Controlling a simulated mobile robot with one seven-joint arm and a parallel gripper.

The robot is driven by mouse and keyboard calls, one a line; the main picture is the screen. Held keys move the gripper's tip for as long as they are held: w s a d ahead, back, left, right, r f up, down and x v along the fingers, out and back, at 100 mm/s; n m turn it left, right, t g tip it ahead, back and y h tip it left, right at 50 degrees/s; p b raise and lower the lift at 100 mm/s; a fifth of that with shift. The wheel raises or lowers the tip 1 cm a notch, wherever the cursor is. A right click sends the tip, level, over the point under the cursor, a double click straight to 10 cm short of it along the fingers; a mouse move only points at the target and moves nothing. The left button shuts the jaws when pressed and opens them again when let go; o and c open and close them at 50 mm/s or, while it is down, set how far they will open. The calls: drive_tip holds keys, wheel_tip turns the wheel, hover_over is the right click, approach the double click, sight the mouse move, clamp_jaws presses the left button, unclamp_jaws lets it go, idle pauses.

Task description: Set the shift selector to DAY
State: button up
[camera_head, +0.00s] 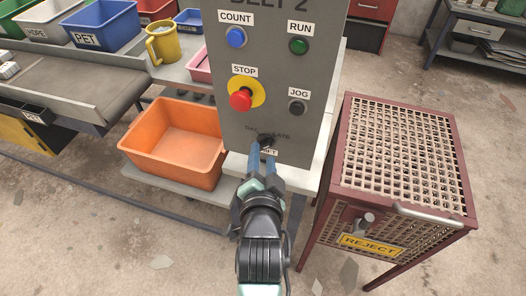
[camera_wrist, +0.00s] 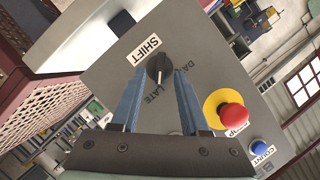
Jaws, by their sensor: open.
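The shift selector (camera_wrist: 158,68) is a dark round knob with a white pointer line, low on the grey control panel (camera_head: 265,72). In the wrist view its line points between the printed words DAY (camera_wrist: 185,75) and LATE (camera_wrist: 152,93); I cannot tell its exact setting. The white SHIFT label (camera_wrist: 143,50) is beside the knob. My gripper (camera_wrist: 159,73) is open, with one blue finger on either side of the knob; contact is unclear. In the head view my gripper (camera_head: 262,153) reaches the knob (camera_head: 265,140) and partly covers the SHIFT label.
Above the selector are the red STOP button (camera_head: 240,100), black JOG button (camera_head: 296,107), blue COUNT button (camera_head: 236,37) and green RUN button (camera_head: 299,46). An orange bin (camera_head: 175,170) stands left, and a caged REJECT box (camera_head: 395,145) stands right.

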drive_tip(key=shift+x, duration=0.95)
clamp_jaws()
